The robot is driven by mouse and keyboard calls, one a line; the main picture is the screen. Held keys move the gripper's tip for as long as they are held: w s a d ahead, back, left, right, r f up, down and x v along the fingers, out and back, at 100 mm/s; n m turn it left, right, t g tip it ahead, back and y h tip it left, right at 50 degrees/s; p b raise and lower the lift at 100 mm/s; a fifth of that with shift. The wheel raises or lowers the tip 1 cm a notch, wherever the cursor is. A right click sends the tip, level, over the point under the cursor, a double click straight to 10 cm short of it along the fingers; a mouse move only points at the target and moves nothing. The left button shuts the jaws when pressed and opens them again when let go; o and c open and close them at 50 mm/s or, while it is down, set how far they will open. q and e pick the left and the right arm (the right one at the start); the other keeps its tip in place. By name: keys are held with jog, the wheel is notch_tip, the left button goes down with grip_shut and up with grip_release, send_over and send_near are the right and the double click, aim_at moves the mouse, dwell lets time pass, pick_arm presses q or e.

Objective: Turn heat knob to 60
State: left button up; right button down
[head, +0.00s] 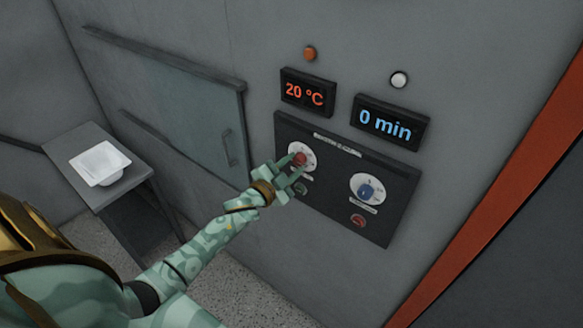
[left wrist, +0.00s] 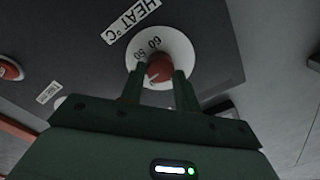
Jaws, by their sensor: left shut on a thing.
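The red heat knob (head: 299,158) sits on a white dial on the dark control panel (head: 325,207). My left gripper (head: 292,167) reaches it from the lower left and is shut on it. In the left wrist view the red knob (left wrist: 160,68) lies between the two fingers of the gripper (left wrist: 160,78). The temperature display (head: 306,93) reads 20 °C. My right gripper is not in view.
A blue knob (head: 367,191) is to the right on the panel, under a display (head: 390,123) reading 0 min. A red button (head: 358,221) is below it. A white tray (head: 100,163) stands on a small table (head: 127,151) at left, by a sliding door (head: 185,100).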

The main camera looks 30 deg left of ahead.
pick_arm(q)
jog(key=m, duration=0.2)
jog(key=m+b, duration=0.1)
jog(key=shift+f+m, duration=0.2)
jog(key=shift+m, duration=0.2)
jog(key=m+b, duration=0.1)
jog(key=m, duration=0.2)
jog(key=shift+m, duration=0.3)
jog(key=m+b, duration=0.1)
jog(key=m, duration=0.2)
jog(key=shift+m, duration=0.4)
jog(key=m+b, duration=0.1)
jog(key=m, duration=0.2)
jog(key=shift+m, duration=0.3)
jog(key=m+b, duration=0.1)
jog(key=m, duration=0.3)
jog(key=shift+m, duration=2.2)
jog(key=o, duration=1)
